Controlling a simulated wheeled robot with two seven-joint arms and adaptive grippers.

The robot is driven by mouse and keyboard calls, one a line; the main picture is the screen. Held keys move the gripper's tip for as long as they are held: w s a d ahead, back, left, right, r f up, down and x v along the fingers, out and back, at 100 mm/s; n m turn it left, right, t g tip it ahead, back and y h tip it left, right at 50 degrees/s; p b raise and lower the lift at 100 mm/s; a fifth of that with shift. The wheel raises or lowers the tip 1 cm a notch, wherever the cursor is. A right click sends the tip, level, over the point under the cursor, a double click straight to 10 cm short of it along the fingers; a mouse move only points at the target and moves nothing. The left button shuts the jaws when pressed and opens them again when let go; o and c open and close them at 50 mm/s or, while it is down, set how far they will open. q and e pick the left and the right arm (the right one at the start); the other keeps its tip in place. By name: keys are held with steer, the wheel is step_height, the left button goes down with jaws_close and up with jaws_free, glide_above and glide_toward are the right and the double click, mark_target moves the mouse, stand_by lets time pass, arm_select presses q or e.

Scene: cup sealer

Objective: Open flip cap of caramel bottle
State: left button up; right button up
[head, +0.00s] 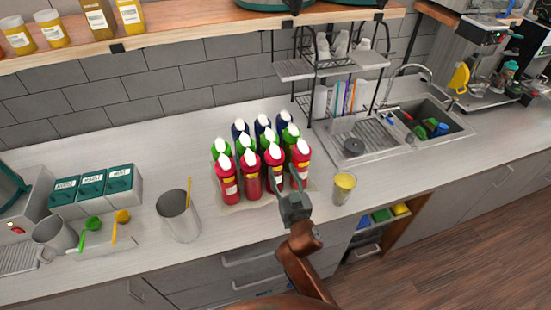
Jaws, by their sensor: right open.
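Squeeze bottles with white pointed caps stand grouped on a light mat (236,207) on the counter. The front row is red, with one red bottle (226,180) at its left end and another red bottle (301,158) at its right end. Labels are too small to read, so I cannot tell which bottle is the caramel one. My right gripper (290,190) is open at the front right of the red row, below the caps. Its fingers overlap the lower parts of the right-hand red bottles; I cannot tell whether they touch. My left gripper is out of view.
Green bottles (221,148) and blue bottles (262,125) stand behind the red ones. A cup with yellow contents (343,188) stands right of my gripper. A metal pitcher (178,215) stands left. A wire rack (333,70) and sink (425,118) are behind right.

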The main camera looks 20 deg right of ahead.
mark_target(278, 159)
steer(key=w+p, duration=0.1)
steer(key=w, duration=0.6)
steer(key=shift+w+d, duration=0.1)
steer(key=shift+w, duration=0.1)
steer(key=shift+c, duration=0.6)
jaws_close()
